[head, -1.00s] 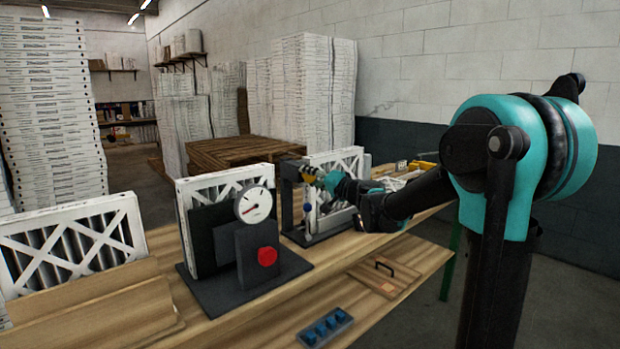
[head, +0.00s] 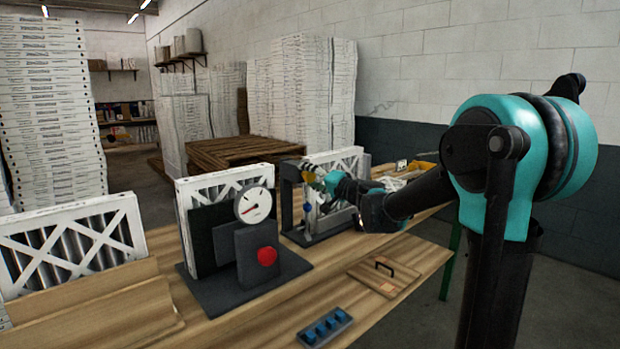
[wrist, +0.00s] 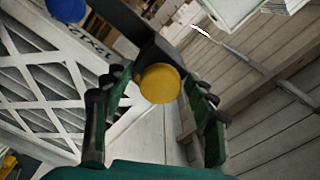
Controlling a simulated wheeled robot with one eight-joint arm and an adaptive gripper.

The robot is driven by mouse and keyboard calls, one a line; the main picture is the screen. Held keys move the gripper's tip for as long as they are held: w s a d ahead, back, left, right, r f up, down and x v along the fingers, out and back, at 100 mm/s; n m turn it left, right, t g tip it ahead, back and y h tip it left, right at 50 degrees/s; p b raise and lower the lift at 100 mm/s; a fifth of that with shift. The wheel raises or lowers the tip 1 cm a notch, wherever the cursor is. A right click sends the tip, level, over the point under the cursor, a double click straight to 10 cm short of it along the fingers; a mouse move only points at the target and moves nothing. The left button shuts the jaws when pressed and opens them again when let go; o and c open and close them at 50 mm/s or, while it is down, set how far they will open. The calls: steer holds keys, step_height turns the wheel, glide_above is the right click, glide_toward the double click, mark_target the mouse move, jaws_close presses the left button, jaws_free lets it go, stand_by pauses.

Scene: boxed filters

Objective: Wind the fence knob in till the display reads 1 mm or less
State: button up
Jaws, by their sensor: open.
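The yellow round knob (wrist: 159,84) sits on a dark bracket in the wrist view, between the two fingers of my open gripper (wrist: 157,92). Gaps show on both sides, so the fingers do not appear closed on it. In the head view my gripper (head: 322,181) is at the dark frame (head: 288,206), which stands around a white-framed filter (head: 349,160); the yellow knob is mostly hidden there. A blue knob (head: 307,207) is lower on the frame and shows at the top left of the wrist view (wrist: 66,7). I cannot read a millimetre display.
A dial gauge (head: 254,204) and red button (head: 267,256) stand on a dark fixture to the left. A small sign or display (head: 401,165) is behind my arm.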

steer(key=v, duration=1.2)
steer(key=s+d+f+n+g+h, duration=0.2)
steer(key=s+d+f+g+h, duration=0.15)
steer(key=s+f, duration=0.8)
steer(key=s+d+f+n+g+h, duration=0.1)
steer(key=s+d+f+g+h, duration=0.25)
steer(key=s+f, duration=0.8)
steer(key=s+d+f+g+h, duration=0.1)
steer(key=s+d+f+h, duration=0.4)
steer(key=d+f, duration=0.5)
steer(key=shift+d+f+g+h, duration=0.2)
steer(key=shift+f+g+h, duration=0.1)
steer(key=shift+h, duration=0.1)
steer(key=shift+w+r, duration=0.1)
